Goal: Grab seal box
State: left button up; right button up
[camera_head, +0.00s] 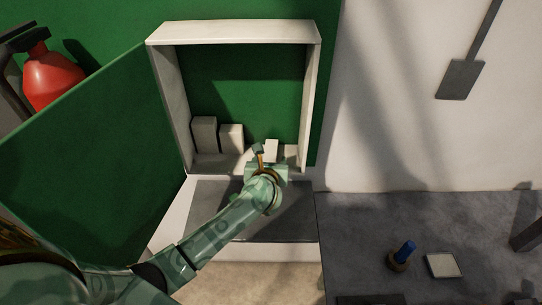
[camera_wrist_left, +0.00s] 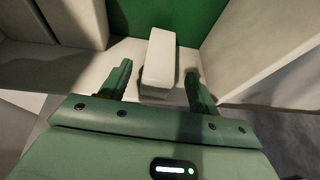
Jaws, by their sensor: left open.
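Several pale boxes stand inside an open white cabinet (camera_head: 168,95). One small white box (camera_head: 271,150) stands at the cabinet's lower right, and it also shows in the left wrist view (camera_wrist_left: 159,62). My left gripper (camera_head: 264,152) is at the cabinet's bottom edge, right at this box. In the wrist view the left gripper (camera_wrist_left: 158,85) is open, with one finger on each side of the box's near end. I cannot tell whether a finger touches it. Two other pale boxes, a taller one (camera_head: 205,134) and a shorter one (camera_head: 231,138), stand to the left. My right gripper is not in view.
The green cabinet door (camera_head: 85,150) hangs open at the left. A red extinguisher (camera_head: 52,80) is behind it. A grey worktop (camera_head: 370,215) at the right holds a blue-topped item (camera_head: 405,250) and a small pale square (camera_head: 443,265). The cabinet's upper inside is free.

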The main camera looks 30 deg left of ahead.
aim_at(270, 157)
pick_arm(q)
jog(key=x, duration=0.5)
jog(key=shift+w+a+b, duration=0.15)
jog(key=shift+w+b, duration=0.1)
jog(key=shift+b, duration=0.1)
jog(key=shift+s, duration=0.1)
jog(key=c, duration=1.1)
jog(key=shift+r, duration=0.2)
